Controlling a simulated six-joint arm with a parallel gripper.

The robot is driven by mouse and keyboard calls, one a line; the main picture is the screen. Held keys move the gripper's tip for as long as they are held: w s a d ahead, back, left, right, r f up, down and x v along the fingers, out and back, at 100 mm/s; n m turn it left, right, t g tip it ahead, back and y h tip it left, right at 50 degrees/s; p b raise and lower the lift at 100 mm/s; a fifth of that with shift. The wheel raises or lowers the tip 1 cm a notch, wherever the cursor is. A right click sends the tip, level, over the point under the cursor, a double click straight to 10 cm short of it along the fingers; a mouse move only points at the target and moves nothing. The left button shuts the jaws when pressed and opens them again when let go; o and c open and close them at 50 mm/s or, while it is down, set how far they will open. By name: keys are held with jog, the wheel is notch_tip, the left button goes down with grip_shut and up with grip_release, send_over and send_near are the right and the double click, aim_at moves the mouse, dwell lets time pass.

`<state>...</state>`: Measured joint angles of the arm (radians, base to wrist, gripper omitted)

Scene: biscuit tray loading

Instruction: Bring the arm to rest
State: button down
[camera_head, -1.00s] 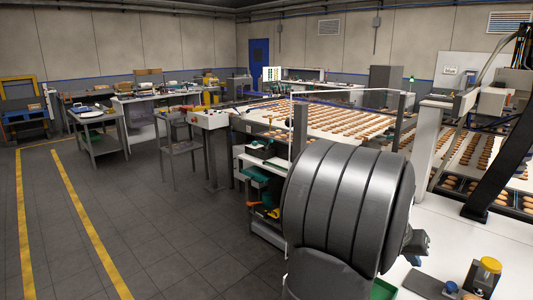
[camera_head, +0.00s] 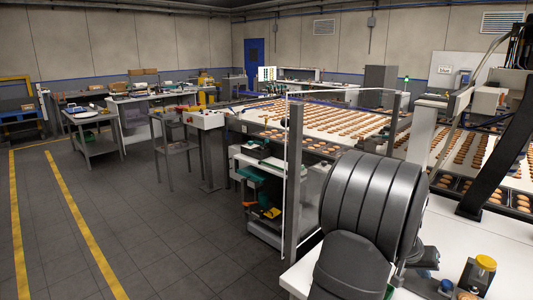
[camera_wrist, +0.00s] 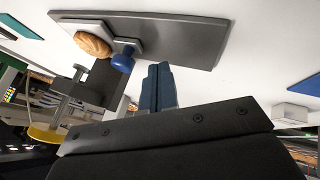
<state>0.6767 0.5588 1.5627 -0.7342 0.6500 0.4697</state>
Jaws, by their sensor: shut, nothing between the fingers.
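My gripper (camera_wrist: 160,85) shows in the wrist view with its two dark fingers together and nothing between them. It is over the white worktop, apart from the grey board (camera_wrist: 190,40). A round brown biscuit (camera_wrist: 92,44) and a blue knob (camera_wrist: 123,62) are by that board, left of the fingers. In the head view my thick dark arm fills the lower middle and largely hides the gripper.
A yellow-topped item (camera_head: 486,264) and the blue knob (camera_head: 447,286) stand near the arm on the white worktop (camera_head: 470,225). A grey post (camera_head: 294,185) rises left of the arm. The conveyor (camera_head: 330,112) carries rows of biscuits behind. The floor at left is clear.

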jog(key=w+a, duration=0.6)
jog(key=a, duration=0.1)
jog(key=w+a, duration=0.3)
jog(key=a, duration=0.1)
jog(key=shift+w+a+r, duration=0.2)
jog(key=shift+w, duration=0.15)
jog(key=v, duration=1)
jog(key=w+f+y, duration=0.1)
jog(key=d+f+y, duration=0.1)
jog(key=f, duration=0.1)
jog(key=w+d+f+t+y, duration=0.1)
jog(key=f, duration=0.1)
jog(key=shift+w+f+n, duration=0.1)
jog(key=shift+w+n, duration=0.2)
jog(key=shift+w, duration=0.1)
jog(key=shift+w+d+f+t+y, duration=0.55)
jog(key=shift+w+f+y, duration=0.15)
jog(key=shift+w, duration=0.1)
